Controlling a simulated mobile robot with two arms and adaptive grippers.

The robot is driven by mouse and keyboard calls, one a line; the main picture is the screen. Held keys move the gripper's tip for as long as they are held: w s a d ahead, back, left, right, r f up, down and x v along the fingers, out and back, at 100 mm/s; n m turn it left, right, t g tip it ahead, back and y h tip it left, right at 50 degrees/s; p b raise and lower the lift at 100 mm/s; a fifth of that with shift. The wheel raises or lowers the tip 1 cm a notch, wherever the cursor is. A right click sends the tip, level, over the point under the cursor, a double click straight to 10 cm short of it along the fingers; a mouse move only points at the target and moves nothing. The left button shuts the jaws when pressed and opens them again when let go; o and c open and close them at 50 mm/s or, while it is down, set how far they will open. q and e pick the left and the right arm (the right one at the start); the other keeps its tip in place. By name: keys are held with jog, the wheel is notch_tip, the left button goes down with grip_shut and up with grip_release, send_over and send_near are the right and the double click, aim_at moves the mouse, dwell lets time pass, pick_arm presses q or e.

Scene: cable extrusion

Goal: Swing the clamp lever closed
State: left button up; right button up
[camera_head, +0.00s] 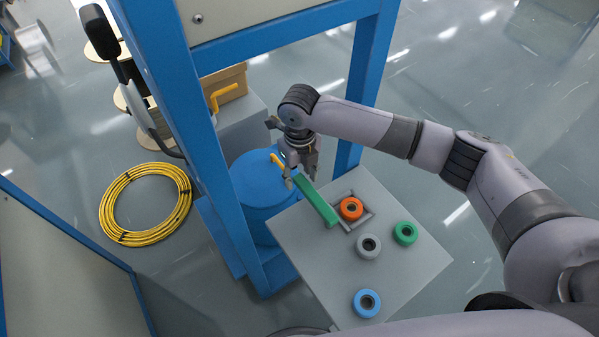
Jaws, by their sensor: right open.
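A green bar (318,203), which looks like the clamp lever, runs slantwise at the far left edge of the grey tabletop (310,262). Its near end is beside an orange ring (351,208) that sits in a small grey frame on the tabletop. My right gripper (302,177) is over the far end of the bar, pointing down with its fingers apart. I cannot tell whether a finger touches the bar. A short yellow handle (277,160) shows just left of the gripper, partly hidden by it. My left gripper is out of view.
Grey (369,246), green (405,233) and blue (367,303) rings lie on the tabletop. A blue drum (258,185) and a blue frame post (185,110) stand left of the gripper. A yellow cable coil (146,204) lies on the floor.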

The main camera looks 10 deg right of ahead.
grip_shut()
dwell(0.5)
dwell(0.3)
